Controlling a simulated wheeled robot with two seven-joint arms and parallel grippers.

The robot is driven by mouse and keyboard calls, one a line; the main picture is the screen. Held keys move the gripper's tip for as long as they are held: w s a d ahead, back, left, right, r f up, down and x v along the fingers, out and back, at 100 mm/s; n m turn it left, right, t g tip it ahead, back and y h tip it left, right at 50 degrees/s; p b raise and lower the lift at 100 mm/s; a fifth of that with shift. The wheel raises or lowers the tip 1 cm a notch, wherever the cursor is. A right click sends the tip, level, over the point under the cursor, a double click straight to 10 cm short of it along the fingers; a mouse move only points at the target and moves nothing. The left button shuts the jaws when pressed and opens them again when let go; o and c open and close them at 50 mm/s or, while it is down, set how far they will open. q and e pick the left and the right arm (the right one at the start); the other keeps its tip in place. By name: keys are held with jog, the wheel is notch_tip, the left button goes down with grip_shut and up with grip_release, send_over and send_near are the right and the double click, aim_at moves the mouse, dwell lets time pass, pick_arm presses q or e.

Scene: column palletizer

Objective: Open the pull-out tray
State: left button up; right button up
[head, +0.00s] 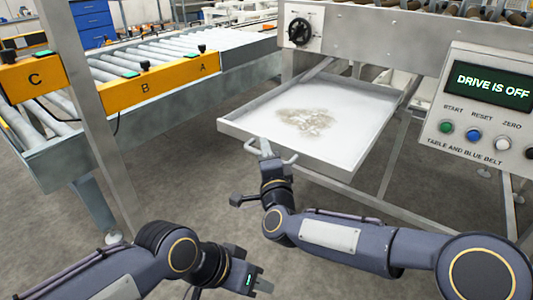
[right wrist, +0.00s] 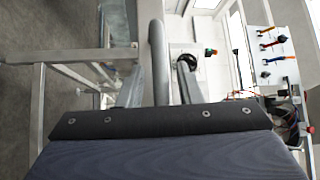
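The pull-out tray (head: 345,118) is a shallow pale metal tray, standing well out from the frame under the control panel. A brown, crumbly patch lies on its floor. Its bar handle (head: 289,160) is at the front edge. My right gripper (head: 266,149) is at this handle, and the handle bar (right wrist: 157,50) runs between its fingers (right wrist: 163,88) in the right wrist view. Whether the fingers press on the bar is not clear. My left gripper (head: 262,286) is low at the bottom of the head view, away from the tray; its fingertips are too small to read.
A roller conveyor with an orange lettered rail (head: 150,86) stands at the left, behind a grey post (head: 88,110). The control box (head: 480,105) at the right reads "DRIVE IS OFF". A black knob (head: 299,31) is above the tray. Floor before the tray is clear.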

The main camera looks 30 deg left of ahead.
jog(key=shift+d+f, duration=0.1)
jog(key=r+p+v, duration=0.1)
jog(key=v, duration=0.6)
jog(key=shift+s+d+f, duration=0.2)
jog(key=shift+s+f, duration=0.1)
jog(key=shift+f, duration=0.2)
